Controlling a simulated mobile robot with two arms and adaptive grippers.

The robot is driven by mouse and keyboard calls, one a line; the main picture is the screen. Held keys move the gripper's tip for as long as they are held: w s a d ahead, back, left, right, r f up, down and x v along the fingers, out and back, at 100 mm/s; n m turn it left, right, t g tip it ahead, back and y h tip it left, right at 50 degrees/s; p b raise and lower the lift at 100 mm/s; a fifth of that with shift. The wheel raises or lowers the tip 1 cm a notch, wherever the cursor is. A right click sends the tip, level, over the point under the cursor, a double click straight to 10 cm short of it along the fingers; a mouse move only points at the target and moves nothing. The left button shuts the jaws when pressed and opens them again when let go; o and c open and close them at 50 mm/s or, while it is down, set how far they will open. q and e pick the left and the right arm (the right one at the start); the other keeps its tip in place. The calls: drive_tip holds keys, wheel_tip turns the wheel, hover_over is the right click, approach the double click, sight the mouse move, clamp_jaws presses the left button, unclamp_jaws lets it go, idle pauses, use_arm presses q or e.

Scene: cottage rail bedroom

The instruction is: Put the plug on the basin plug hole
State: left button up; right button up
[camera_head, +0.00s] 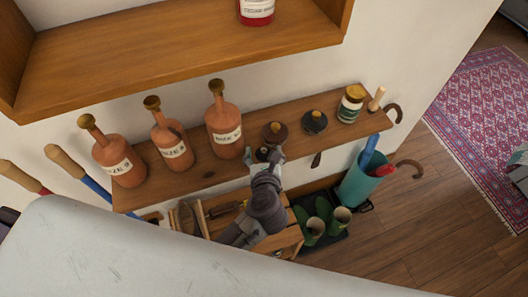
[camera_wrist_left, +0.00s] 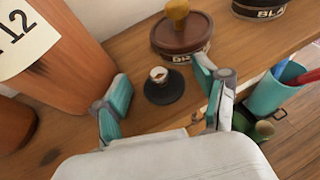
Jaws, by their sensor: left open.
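The plug (camera_wrist_left: 164,88) is a small black disc with a pale metal knob on top. It sits on the wooden shelf in the left wrist view, just in front of a brown tin. In the head view the plug (camera_head: 262,153) is small and partly covered by my left gripper (camera_head: 265,157). My left gripper also shows in the left wrist view (camera_wrist_left: 162,92), with its teal finger pads spread apart on either side of the plug. The fingers are open and hold nothing. My right gripper is not in view. I see no basin or plug hole.
The shelf (camera_head: 200,182) also bears several terracotta bottles (camera_head: 224,130), the brown tin (camera_head: 275,133), a black tin (camera_head: 314,122) and a jar (camera_head: 350,105). A wooden cabinet (camera_head: 180,50) hangs above. A teal bucket (camera_head: 362,182) and green boots (camera_head: 313,230) stand below.

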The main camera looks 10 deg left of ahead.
use_arm(q)
drive_tip(key=shift+s+r, duration=0.1)
drive_tip(key=shift+r, duration=0.1)
drive_tip(key=b+v, duration=0.2)
drive_tip(key=v, duration=0.9)
drive_tip(key=shift+s+d, duration=0.2)
drive_tip(key=shift+s, duration=0.2)
